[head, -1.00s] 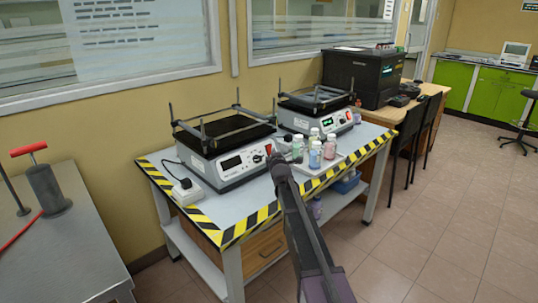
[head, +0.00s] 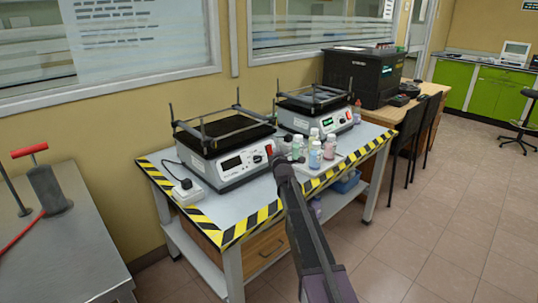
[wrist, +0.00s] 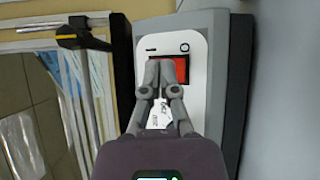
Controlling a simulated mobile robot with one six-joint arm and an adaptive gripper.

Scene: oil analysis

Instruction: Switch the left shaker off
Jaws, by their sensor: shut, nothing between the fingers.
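The left shaker (head: 229,160) stands on the table, a white box with a dark platform on top and a dark display on its front. In the wrist view its side panel (wrist: 200,97) carries a red rocker switch (wrist: 180,70) between the marks "I" and "O". My gripper (wrist: 160,62) is shut and empty, its fingertips over the "I" side of the switch, hiding that part. Whether they touch it I cannot tell. In the head view my gripper (head: 278,160) is at the shaker's right front corner.
A right shaker (head: 318,115) with a lit green display stands behind. Several bottles (head: 315,155) stand close to the right of my gripper. A power socket block (head: 187,192) lies left of the left shaker. The table edge (head: 255,217) has yellow-black tape.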

